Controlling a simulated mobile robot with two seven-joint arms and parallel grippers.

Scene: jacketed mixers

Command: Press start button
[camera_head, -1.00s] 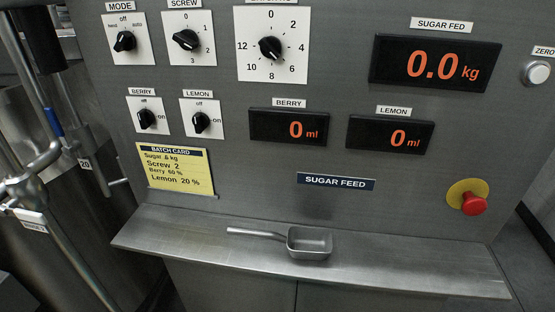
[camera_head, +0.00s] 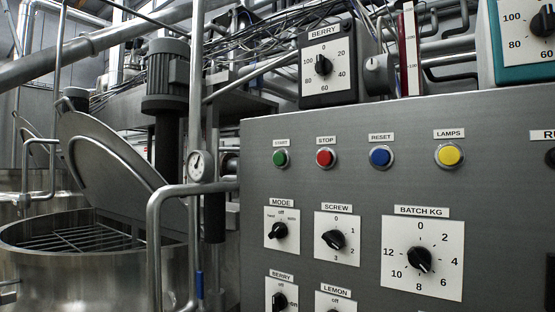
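The green start button (camera_head: 281,158) is on the upper left of the grey control panel (camera_head: 385,185), under a START label. It is a round button in a metal ring and nothing covers it. To its right in the same row are the red stop button (camera_head: 326,158), the blue reset button (camera_head: 380,157) and the yellow lamps button (camera_head: 449,155). Neither gripper is in view.
Below the buttons are the mode knob (camera_head: 278,230), screw knob (camera_head: 333,239) and batch knob (camera_head: 419,259). A berry dial box (camera_head: 327,62) stands on the panel top. Left are a pipe rail (camera_head: 154,240), a gauge (camera_head: 198,165) and an open-lidded steel vessel (camera_head: 70,245).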

